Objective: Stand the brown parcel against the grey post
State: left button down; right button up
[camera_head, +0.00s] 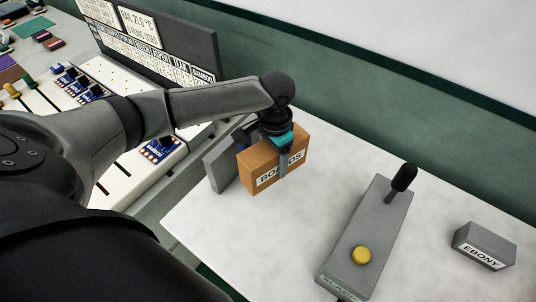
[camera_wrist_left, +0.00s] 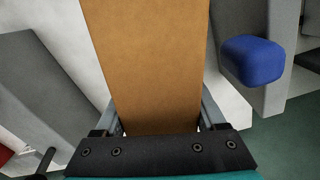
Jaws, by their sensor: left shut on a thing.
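The brown parcel (camera_head: 266,166), a box with a white label on its front, is upright over the left end of the pale table. My left gripper (camera_head: 283,150) is shut on it from above. It fills the middle of the left wrist view (camera_wrist_left: 150,65), between the two fingers (camera_wrist_left: 158,122). The grey post (camera_head: 215,168) stands just left of the parcel in the head view, partly hidden behind it. A grey upright with a blue pad, seemingly this post, shows at the right of the left wrist view (camera_wrist_left: 284,75). I cannot tell whether parcel and post touch, or whether the parcel rests on the table.
A grey console (camera_head: 365,245) with a black lever and yellow button stands on the pale table (camera_head: 205,230) right of the parcel. A grey block labelled EBONY (camera_head: 484,246) lies farther right. The tabletop between parcel and console is clear. A white machine panel (camera_head: 130,165) is at left.

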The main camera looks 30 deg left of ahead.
pick_arm(q)
jog(key=shift+s+a+f+m, duration=0.2)
jog(key=shift+a+f+m, duration=0.1)
jog(key=shift+a+f, duration=0.6)
pick_arm(e)
jog(key=shift+s+a+r, duration=0.1)
jog(key=shift+a+r, duration=0.2)
pick_arm(q)
jog(key=shift+d, duration=0.1)
pick_arm(e)
jog(key=shift+d+r, duration=0.1)
jog(key=shift+d, duration=0.1)
pick_arm(q)
jog(key=shift+r+p, duration=0.1)
jog(key=shift+p, duration=0.7)
jog(key=shift+f+b, duration=1.15)
jog(key=shift+f, duration=2)
pick_arm(e)
jog(key=shift+d+f, duration=0.1)
jog(key=shift+f, duration=0.5)
pick_arm(q)
jog(key=shift+f, duration=0.5)
pick_arm(e)
jog(key=shift+f, duration=0.25)
pick_arm(q)
grip_release()
jog(key=shift+s, duration=0.1)
